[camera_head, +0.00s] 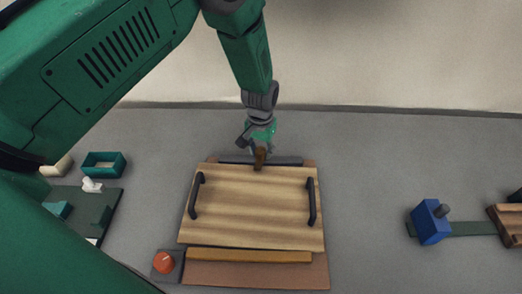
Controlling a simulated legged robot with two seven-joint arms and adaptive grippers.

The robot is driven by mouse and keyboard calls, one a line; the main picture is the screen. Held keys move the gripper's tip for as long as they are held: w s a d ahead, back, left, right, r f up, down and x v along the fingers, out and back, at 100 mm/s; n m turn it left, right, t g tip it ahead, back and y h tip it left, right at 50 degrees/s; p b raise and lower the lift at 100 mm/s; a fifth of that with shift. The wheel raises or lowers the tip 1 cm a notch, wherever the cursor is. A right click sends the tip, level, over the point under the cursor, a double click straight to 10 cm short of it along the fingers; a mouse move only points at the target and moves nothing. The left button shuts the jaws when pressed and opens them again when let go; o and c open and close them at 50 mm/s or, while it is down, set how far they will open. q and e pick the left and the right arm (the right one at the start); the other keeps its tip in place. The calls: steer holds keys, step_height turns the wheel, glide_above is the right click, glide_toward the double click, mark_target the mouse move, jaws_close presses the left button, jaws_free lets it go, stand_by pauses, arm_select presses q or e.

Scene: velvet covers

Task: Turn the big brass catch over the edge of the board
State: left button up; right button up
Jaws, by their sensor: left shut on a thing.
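The wooden board (252,208) lies flat in the middle, with a black handle on its left side and another on its right. The brass catch (260,159) is a small brown-gold piece at the middle of the board's far edge. My left gripper (260,150) reaches down from above and is shut on the catch. The fingers hide part of the catch, and I cannot tell exactly how far it is turned. My right gripper does not show.
A dark bar (290,161) runs behind the board, and an orange-brown strip (250,256) lies along its near edge. An orange knob (163,262) sits at the near left. A teal tray (104,165) is at left; a blue block (430,222) stands at right. Grey surface between is clear.

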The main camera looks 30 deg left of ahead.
mark_target(261, 148)
arm_select(q)
steer(key=shift+w+r+n, duration=0.2)
steer(key=shift+w+n, duration=0.1)
steer(key=shift+n, duration=0.7)
steer(key=o, duration=1.1)
steer(key=shift+f, duration=0.1)
steer(key=shift+s, duration=0.1)
steer(key=shift+r, duration=5.95)
